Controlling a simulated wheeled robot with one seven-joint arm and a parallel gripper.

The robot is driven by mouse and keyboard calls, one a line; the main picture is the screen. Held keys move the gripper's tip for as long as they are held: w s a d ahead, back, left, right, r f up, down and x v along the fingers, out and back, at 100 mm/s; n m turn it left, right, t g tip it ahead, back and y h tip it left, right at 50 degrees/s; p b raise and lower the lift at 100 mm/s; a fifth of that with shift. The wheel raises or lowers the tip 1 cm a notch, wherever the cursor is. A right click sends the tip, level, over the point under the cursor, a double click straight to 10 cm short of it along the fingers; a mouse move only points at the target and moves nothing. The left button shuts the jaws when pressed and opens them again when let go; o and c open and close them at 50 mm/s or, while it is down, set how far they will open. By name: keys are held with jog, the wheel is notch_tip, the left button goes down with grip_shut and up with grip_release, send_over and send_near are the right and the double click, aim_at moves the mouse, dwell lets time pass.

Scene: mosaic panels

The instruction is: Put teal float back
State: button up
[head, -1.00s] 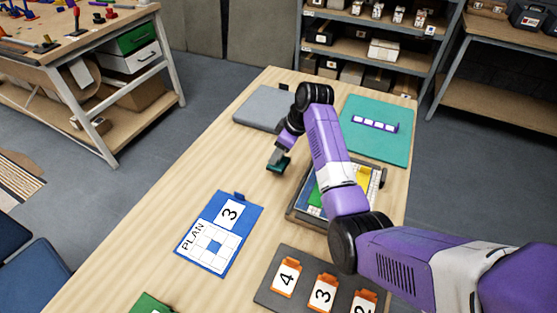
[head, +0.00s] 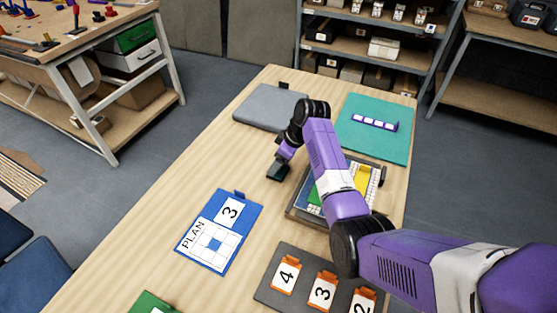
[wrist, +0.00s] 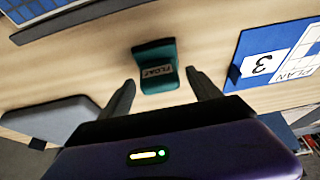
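The teal float (wrist: 155,66) is a small block with a label reading FLOAT. In the wrist view it lies on the wooden table just beyond my fingertips and between them. My gripper (wrist: 160,80) is open, with a finger on each side of the float and a visible gap to both. In the head view my gripper (head: 278,172) is low over the table, left of the mosaic tray, and the float is hardly distinguishable from it there.
A grey pad (head: 262,108) lies at the far left. A teal mat (head: 372,145) with a purple strip (head: 375,124) is at the far right. The mosaic tray (head: 300,213), partly behind my arm, the blue plan board (head: 213,256) and the dark number-card tray (head: 300,290) are nearer. Bare wood surrounds my gripper.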

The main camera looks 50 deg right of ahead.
jog(key=b+v, duration=0.1)
jog(key=v, duration=1.1)
jog(key=shift+r, duration=0.25)
jog(key=shift+w, duration=0.1)
jog(key=w+d+r+m+t+h, duration=0.3)
jog(key=w+d+r+t, duration=0.1)
jog(key=w+d+r, duration=0.15)
jog(key=s+a+t, duration=0.2)
jog(key=s+a, duration=0.8)
jog(key=s, duration=0.3)
jog(key=s+a+f+t+y, duration=0.1)
jog(key=s+a+t, duration=0.1)
jog(key=s+a, duration=0.9)
jog(key=s+a+f+m+t+b, duration=0.1)
jog(key=s+a+t, duration=0.1)
jog(key=s+a, duration=0.9)
jog(key=s, duration=0.6)
jog(key=shift+s, duration=0.15)
